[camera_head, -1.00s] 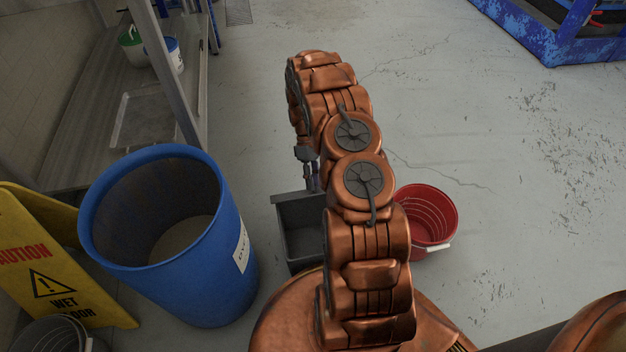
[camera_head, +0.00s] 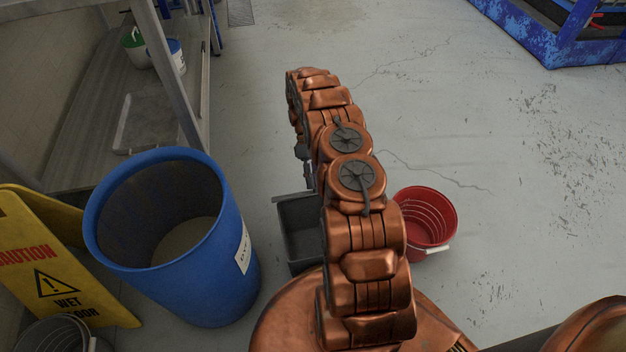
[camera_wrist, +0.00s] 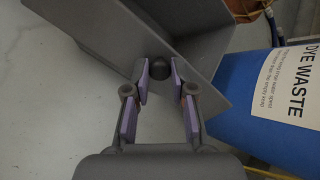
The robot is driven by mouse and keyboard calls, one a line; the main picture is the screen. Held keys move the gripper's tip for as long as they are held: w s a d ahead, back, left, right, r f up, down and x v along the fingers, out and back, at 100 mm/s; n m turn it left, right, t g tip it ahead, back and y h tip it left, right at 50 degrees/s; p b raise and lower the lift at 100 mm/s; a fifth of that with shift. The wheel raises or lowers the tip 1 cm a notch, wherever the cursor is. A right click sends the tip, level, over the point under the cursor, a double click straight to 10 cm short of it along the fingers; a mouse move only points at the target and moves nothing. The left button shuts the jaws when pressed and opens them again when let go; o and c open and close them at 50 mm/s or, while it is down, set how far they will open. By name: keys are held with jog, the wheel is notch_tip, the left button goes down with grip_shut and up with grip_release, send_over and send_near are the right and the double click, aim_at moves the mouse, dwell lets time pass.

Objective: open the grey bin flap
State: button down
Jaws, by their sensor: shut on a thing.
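The grey bin (camera_head: 299,232) stands on the floor between the blue barrel and the red bucket. Its dark inside shows from above in the head view, partly behind my arm. In the wrist view the grey flap panel (camera_wrist: 205,85) stands at a slant, with a round dark knob (camera_wrist: 159,68) at its near side. My gripper (camera_wrist: 160,76) has its purple-padded fingertips closed on either side of this knob. In the head view my gripper (camera_head: 306,160) is mostly hidden behind the arm, above the bin's far edge.
The blue dye waste barrel (camera_head: 235,275) stands close left of the bin, and the red bucket (camera_head: 437,222) is to the right. A yellow wet-floor sign (camera_head: 60,265) is at far left. Open floor lies beyond and to the right.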

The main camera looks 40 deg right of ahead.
jog(key=c, duration=1)
grip_release()
jog(key=shift+r, duration=0.1)
jog(key=shift+r, duration=4.9)
